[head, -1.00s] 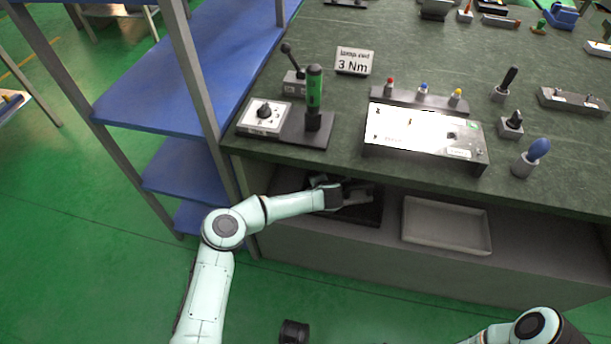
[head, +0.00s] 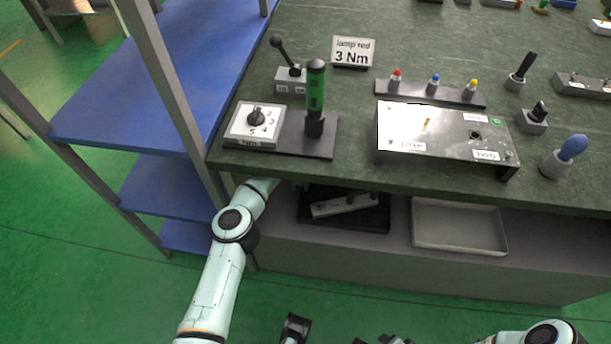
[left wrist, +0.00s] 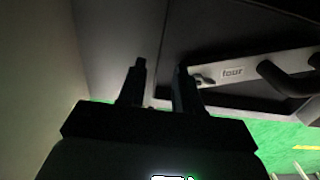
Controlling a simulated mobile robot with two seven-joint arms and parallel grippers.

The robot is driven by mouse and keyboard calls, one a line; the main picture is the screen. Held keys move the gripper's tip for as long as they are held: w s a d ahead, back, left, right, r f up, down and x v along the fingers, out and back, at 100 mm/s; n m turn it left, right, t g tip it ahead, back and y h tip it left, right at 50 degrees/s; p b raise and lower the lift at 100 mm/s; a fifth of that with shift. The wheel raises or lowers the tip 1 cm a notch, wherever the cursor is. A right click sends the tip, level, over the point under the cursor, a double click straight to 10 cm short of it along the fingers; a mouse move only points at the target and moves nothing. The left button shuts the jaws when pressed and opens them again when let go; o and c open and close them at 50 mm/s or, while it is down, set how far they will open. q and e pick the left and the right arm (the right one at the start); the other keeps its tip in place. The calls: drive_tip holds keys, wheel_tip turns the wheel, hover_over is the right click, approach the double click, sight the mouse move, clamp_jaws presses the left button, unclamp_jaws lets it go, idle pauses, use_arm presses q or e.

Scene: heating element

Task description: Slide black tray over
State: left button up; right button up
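The black tray (head: 374,222) lies on the shelf under the green tabletop, with a grey labelled piece (head: 345,204) inside. In the left wrist view the dark tray (left wrist: 215,35) fills the right side, and the grey piece (left wrist: 240,72) carries a label and dark handles. My left gripper (left wrist: 160,72) is open at the tray's left edge, its two fingers apart. Whether they touch the tray wall is unclear. In the head view this gripper is mostly hidden by the tabletop. Dark parts at the bottom edge of the head view may belong to my right gripper; its fingers are not clear.
A light grey tray (head: 459,247) stands right of the black tray on the shelf. The tabletop (head: 350,171) overhangs both. A blue shelf rack (head: 135,125) with grey posts stands to the left.

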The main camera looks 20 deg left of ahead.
use_arm(q)
drive_tip(key=shift+f, duration=0.1)
use_arm(e)
drive_tip(key=shift+w, duration=0.1)
use_arm(q)
drive_tip(key=shift+s, duration=0.15)
drive_tip(key=shift+f, duration=0.45)
wheel_tip(320, 180, down, 2)
drive_tip(key=shift+f+b, duration=0.1)
drive_tip(key=shift+b, duration=0.45)
wheel_tip(320, 180, down, 4)
drive_tip(key=shift+r+b, duration=0.15)
drive_tip(key=shift+b, duration=0.45)
drive_tip(key=shift+f, duration=0.35)
use_arm(e)
drive_tip(key=shift+g, duration=0.6)
drive_tip(key=s+f, duration=0.1)
drive_tip(key=f, duration=0.1)
drive_tip(key=s+d+f, duration=0.1)
drive_tip(key=s+f, duration=0.1)
drive_tip(key=shift+f, duration=0.1)
